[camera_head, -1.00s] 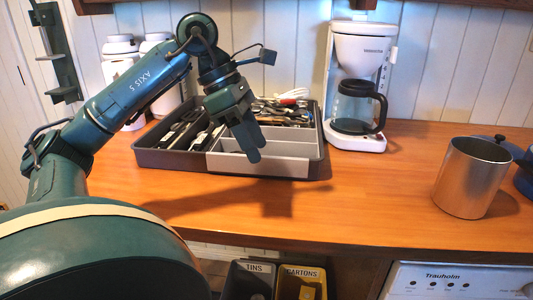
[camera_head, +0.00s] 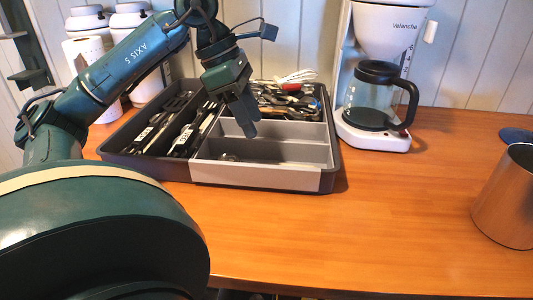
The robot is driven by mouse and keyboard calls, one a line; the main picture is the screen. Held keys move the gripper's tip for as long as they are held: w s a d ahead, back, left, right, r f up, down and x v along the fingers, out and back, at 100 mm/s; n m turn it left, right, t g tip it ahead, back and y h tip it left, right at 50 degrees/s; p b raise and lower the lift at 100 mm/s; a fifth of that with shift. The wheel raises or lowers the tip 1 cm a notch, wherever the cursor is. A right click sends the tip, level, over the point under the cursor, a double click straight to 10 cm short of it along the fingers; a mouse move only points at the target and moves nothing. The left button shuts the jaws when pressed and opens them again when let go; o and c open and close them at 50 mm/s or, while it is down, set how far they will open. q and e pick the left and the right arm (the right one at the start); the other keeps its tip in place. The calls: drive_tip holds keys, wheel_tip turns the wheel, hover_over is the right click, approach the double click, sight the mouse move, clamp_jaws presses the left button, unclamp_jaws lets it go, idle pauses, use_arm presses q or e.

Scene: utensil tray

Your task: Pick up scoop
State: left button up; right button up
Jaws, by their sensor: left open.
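The utensil tray (camera_head: 115,160) is dark grey with lighter grey dividers and sits on the wooden counter. Its left compartments hold dark utensils (camera_head: 180,130) with pale labels. Its back right compartment holds a jumble of utensils (camera_head: 285,98). A small object (camera_head: 229,157) shows partly in the front compartment, and its kind is unclear. I cannot tell which utensil is the scoop. My left gripper (camera_head: 252,126) points down over the tray's middle dividers. It is open and its jaws hold nothing. It hides part of the tray behind it. My right gripper is out of view.
A white coffee maker with a glass jug (camera_head: 371,98) stands just right of the tray. A metal canister (camera_head: 508,200) is at the right edge. White containers (camera_head: 92,62) stand behind my left arm. The wooden counter (camera_head: 370,230) in front is clear.

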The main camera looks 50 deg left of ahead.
use_arm(q)
drive_tip(key=x, duration=1)
drive_tip(key=shift+w+d, duration=0.25)
drive_tip(key=shift+c, duration=0.5)
clamp_jaws()
